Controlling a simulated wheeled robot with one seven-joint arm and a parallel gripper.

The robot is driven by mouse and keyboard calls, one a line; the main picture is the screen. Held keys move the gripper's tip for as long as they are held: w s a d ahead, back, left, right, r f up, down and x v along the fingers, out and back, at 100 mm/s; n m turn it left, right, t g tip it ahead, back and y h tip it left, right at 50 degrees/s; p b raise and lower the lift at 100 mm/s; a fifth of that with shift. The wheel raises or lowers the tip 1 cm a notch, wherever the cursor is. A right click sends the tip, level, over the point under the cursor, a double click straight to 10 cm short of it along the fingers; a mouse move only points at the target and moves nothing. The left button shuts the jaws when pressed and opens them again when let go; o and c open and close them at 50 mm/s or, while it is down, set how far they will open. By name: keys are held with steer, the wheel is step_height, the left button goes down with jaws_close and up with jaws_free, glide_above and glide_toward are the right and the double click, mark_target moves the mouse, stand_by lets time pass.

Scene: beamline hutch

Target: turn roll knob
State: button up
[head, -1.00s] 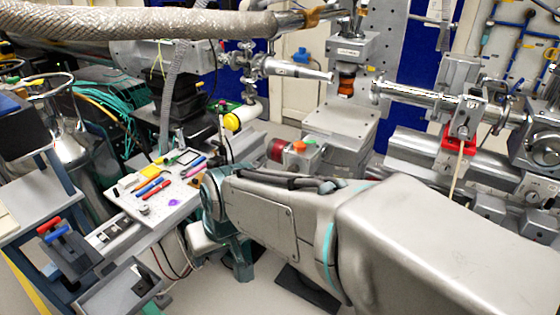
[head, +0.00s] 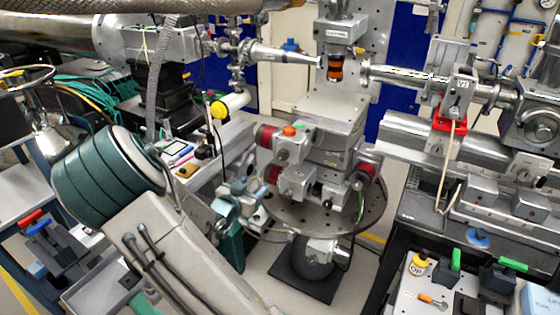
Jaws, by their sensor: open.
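A grey motorised stage stack stands in the middle of the head view on a round plate. It carries a red knob at upper left (head: 267,137), another red knob below it (head: 272,173) and a red knob at right (head: 365,172). An orange cap (head: 290,130) sits on top of the upper left block. No readable label shows which knob is the roll knob. My gripper (head: 248,192) is open, low and left of the stack, apart from the knobs as far as I can tell. My arm partly hides it, and its fingertips are small.
A round perforated plate (head: 374,216) surrounds the stack's base. A bench with tools (head: 440,285) stands at lower right. A tool table (head: 181,152) lies behind my arm at left. Beam pipes (head: 420,80) cross above right. Floor shows in front of the stack.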

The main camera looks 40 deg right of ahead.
mark_target(282, 157)
steer(key=w+d+h, duration=0.1)
steer(key=d, duration=0.3)
steer(key=w+d+r+h+p, duration=0.1)
steer(key=d, duration=0.4)
steer(key=w+d+r+h+p, duration=0.1)
steer(key=w+d, duration=0.1)
steer(key=d, duration=0.3)
steer(key=shift+w+d+r+m, duration=0.1)
steer(key=shift+m, duration=0.3)
steer(key=c, duration=1)
